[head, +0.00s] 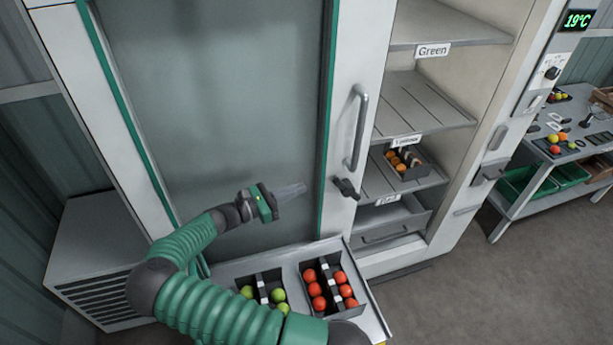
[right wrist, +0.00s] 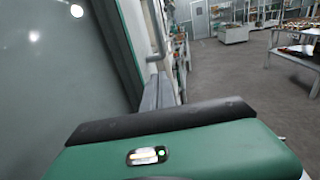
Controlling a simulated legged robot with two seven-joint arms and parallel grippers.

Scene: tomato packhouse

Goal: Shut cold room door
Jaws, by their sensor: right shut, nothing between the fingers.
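The cold room door (head: 345,95) has a white frame around a grey glass pane (head: 235,90). A vertical grey bar handle (head: 357,128) is on its right stile, with a dark latch knob (head: 346,188) below. The door covers the left part of the cabinet, and the shelves to its right are exposed. My right gripper (head: 298,189) is shut and empty in front of the lower pane. Its fingers point right, towards the stile, left of the knob and apart from it. The handle also shows in the right wrist view (right wrist: 153,30). My left gripper is not in view.
Shelves with labels, one reading Green (head: 433,50), hold a box of orange tomatoes (head: 408,160). A tray (head: 365,305) with green and red tomatoes is below my gripper. A latch (head: 489,172) sits on the right post. A work table (head: 540,150) stands right; floor between is clear.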

